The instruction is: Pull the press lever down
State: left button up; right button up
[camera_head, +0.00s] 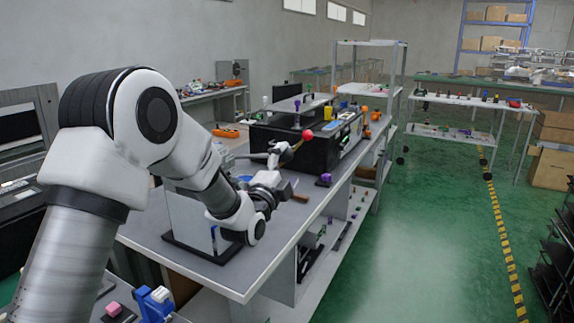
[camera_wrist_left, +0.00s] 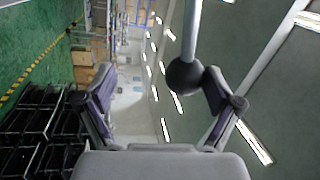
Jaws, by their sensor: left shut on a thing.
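My left arm comes in from the left in the head view and reaches over the long bench. Its gripper (camera_head: 277,154) is beside the press lever, a rod with a red ball end (camera_head: 308,135), in front of a black box fixture (camera_head: 312,150). In the left wrist view, a dark round knob (camera_wrist_left: 184,77) on a pale rod lies between the fingers of my left gripper (camera_wrist_left: 162,88), close against the right-hand finger. The fingers stand apart around it; their contact is partly hidden. My right gripper is not in view.
The grey bench (camera_head: 262,262) carries a small purple item (camera_head: 324,180) and other fixtures. A white panel on a dark base (camera_head: 205,250) stands under my arm. Open green floor (camera_head: 420,230) lies to the right, with dark racks (camera_head: 555,255) at the edge.

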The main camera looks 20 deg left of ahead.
pick_arm(q)
jog(key=shift+f, duration=0.75)
jog(key=r+b+v, duration=0.1)
jog(key=b+v, duration=0.2)
jog(key=v, duration=0.5)
jog(key=shift+s, duration=0.3)
jog(key=shift+r, duration=0.1)
jog(key=v, duration=0.7)
jog(key=shift+s, duration=0.2)
